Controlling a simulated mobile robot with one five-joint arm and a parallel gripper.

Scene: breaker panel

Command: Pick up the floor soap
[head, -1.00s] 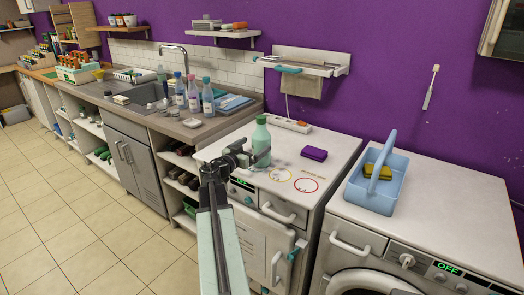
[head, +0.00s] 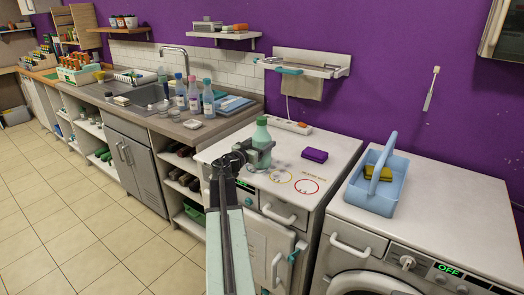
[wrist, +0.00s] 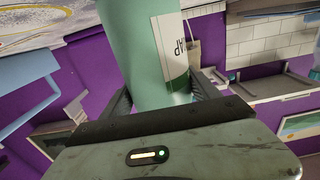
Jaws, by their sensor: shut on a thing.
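The floor soap is a pale green bottle (head: 262,133) with a cap, upright at the left part of the white appliance top. In the wrist view the bottle (wrist: 145,50) fills the middle between the two dark fingers, and part of a white label with the letters "AP" shows. My gripper (head: 258,155) is shut around the lower body of the bottle. The bottle's underside is partly hidden, and I cannot tell whether it touches the surface.
Red and yellow rings mark the appliance top (head: 335,155), with a purple sponge (head: 314,155) and a power strip (head: 290,126) behind. A light blue caddy (head: 377,185) with a yellow sponge stands to the right. Several bottles (head: 194,95) stand on the sink counter to the left.

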